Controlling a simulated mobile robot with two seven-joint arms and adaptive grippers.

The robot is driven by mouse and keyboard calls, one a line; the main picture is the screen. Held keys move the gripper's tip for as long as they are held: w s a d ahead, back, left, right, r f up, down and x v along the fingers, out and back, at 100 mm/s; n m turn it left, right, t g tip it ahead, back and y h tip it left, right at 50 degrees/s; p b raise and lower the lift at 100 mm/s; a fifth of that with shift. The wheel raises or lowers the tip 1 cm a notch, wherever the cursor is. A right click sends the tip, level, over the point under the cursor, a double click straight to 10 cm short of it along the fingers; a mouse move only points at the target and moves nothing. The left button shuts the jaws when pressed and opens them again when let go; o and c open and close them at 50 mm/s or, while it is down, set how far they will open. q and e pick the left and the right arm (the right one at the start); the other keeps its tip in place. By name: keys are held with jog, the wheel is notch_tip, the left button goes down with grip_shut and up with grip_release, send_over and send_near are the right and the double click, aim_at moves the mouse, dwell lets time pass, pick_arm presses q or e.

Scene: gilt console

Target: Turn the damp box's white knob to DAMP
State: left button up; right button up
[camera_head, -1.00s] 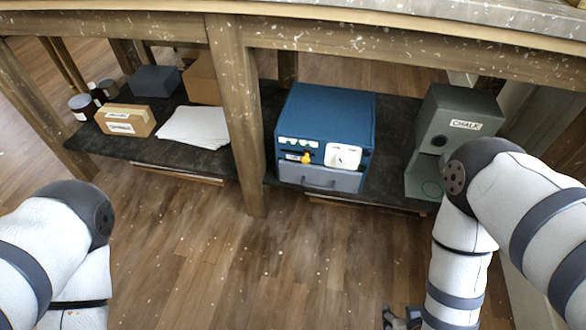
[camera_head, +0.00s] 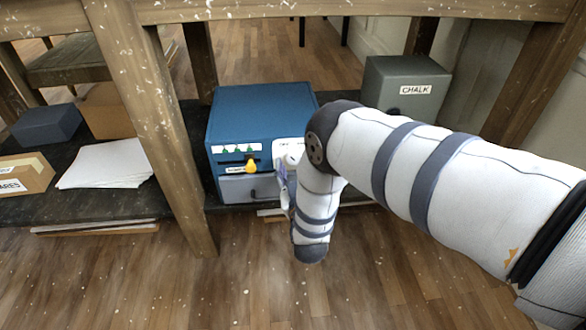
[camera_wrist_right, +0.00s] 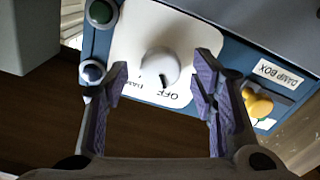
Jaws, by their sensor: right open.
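The blue damp box (camera_head: 255,115) stands on the low shelf, its front towards me. Its white knob (camera_wrist_right: 158,68) sits on a white plate (camera_wrist_right: 200,28) and also shows in the head view (camera_head: 292,158), partly beside my arm. In the right wrist view, the picture is turned over; the knob's dark mark points at the word OFF, with DAMP beside it. My right gripper (camera_wrist_right: 163,66) is open, one finger to each side of the knob with gaps between; I cannot tell how deep the fingers reach. My left gripper is out of view.
A yellow knob (camera_wrist_right: 258,104) and round buttons (camera_wrist_right: 92,72) flank the plate. A grey CHALK box (camera_head: 405,85) stands to the right, behind my arm. A wooden post (camera_head: 155,120) stands left of the damp box. Paper (camera_head: 110,165) and boxes lie further left.

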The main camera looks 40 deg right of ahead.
jog(key=shift+w+d, duration=0.1)
jog(key=shift+w, duration=0.15)
jog(key=c, duration=1.1)
jog(key=shift+c, duration=0.2)
jog(key=shift+m, duration=0.3)
jog(key=shift+r+m+p, duration=0.1)
jog(key=shift+m+p, duration=0.45)
jog(key=shift+m, duration=0.45)
jog(key=m+p, duration=0.1)
jog(key=m, duration=0.2)
jog(key=shift+m, duration=0.4)
jog(key=m, duration=0.4)
jog(key=shift+p, duration=0.35)
jog(key=shift+m, duration=1.6)
